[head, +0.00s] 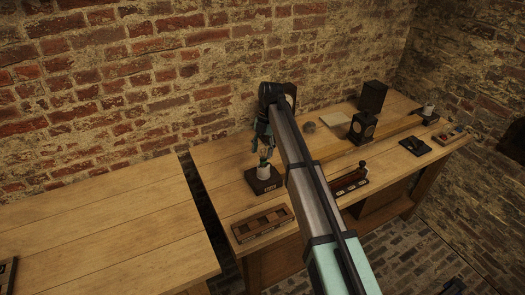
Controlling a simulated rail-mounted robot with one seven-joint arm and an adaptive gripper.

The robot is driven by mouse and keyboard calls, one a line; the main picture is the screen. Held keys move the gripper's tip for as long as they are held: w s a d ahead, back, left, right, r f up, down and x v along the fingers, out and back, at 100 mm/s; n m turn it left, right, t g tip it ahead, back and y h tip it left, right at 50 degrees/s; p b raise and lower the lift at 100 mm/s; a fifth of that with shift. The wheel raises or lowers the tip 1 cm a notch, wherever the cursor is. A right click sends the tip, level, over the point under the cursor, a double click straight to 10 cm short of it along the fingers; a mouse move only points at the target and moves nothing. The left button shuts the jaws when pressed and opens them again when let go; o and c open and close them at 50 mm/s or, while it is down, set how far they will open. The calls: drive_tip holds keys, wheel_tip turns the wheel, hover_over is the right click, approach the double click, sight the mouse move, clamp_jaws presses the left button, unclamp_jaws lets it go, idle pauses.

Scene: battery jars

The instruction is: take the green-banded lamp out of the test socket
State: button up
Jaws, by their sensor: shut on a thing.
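My gripper (264,160) points down above a dark square socket block (264,184) with a small pale label on its front, near the left end of the wooden workbench. It is shut on a small pale lamp (263,171), which stands upright at the top of the socket. I cannot tell at this size whether the lamp is still seated or slightly raised. The gripper's teal fingers cover its upper part, so its green band cannot be made out.
A wooden tray with dark compartments (262,224) lies in front of the socket. A dark rack (350,181) stands right of my arm. Farther right are black boxes (372,97) and another dark base with a pale top (429,113). The left table (110,230) is mostly clear.

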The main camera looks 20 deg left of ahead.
drive_tip(key=shift+r, duration=0.45)
drive_tip(key=shift+r+p, duration=1.15)
drive_tip(key=shift+r, duration=1.25)
